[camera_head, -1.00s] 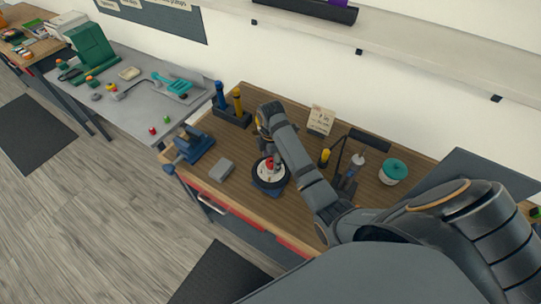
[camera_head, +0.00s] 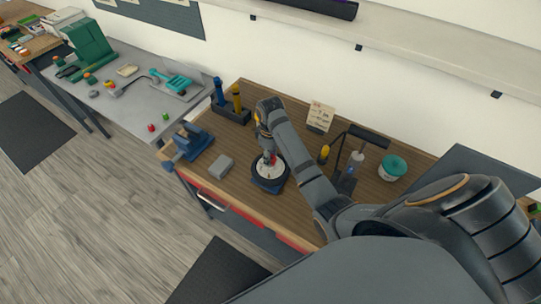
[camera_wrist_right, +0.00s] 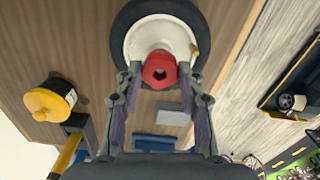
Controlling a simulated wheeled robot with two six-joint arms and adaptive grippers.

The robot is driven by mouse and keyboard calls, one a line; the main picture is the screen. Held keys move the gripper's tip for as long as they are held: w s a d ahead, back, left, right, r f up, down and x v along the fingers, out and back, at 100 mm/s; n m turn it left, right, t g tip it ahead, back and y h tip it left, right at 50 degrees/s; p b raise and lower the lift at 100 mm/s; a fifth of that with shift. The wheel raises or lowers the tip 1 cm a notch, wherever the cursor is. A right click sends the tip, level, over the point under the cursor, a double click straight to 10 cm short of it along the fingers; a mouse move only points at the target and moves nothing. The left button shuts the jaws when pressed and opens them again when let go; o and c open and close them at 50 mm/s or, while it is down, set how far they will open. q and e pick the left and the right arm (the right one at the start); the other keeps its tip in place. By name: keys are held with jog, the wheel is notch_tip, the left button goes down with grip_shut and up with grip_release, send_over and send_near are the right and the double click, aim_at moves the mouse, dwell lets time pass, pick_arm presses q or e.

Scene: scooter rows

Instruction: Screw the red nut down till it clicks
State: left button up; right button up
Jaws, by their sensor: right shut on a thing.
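The red nut (camera_wrist_right: 156,72) sits over the middle of a white wheel hub with a dark tyre (camera_wrist_right: 128,18). In the right wrist view my right gripper (camera_wrist_right: 158,74) has its two fingertips on either side of the nut, shut on it. In the head view the nut (camera_head: 272,159) is a small red spot at my right gripper (camera_head: 268,153), over the wheel (camera_head: 273,184) lying on the wooden bench. The nut's underside and any thread are hidden. My left gripper is not in view.
A grey block (camera_head: 221,167) and a blue vise (camera_head: 187,143) stand left of the wheel. A tool holder (camera_head: 232,112) is behind them. A lamp (camera_head: 368,136), a card (camera_head: 320,117) and a teal-lidded tub (camera_head: 393,167) stand to the right.

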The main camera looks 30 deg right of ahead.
jog(key=m, duration=0.6)
jog(key=shift+m, duration=0.3)
jog(key=m, duration=0.5)
jog(key=o, duration=1.2)
jog(key=shift+a, duration=0.1)
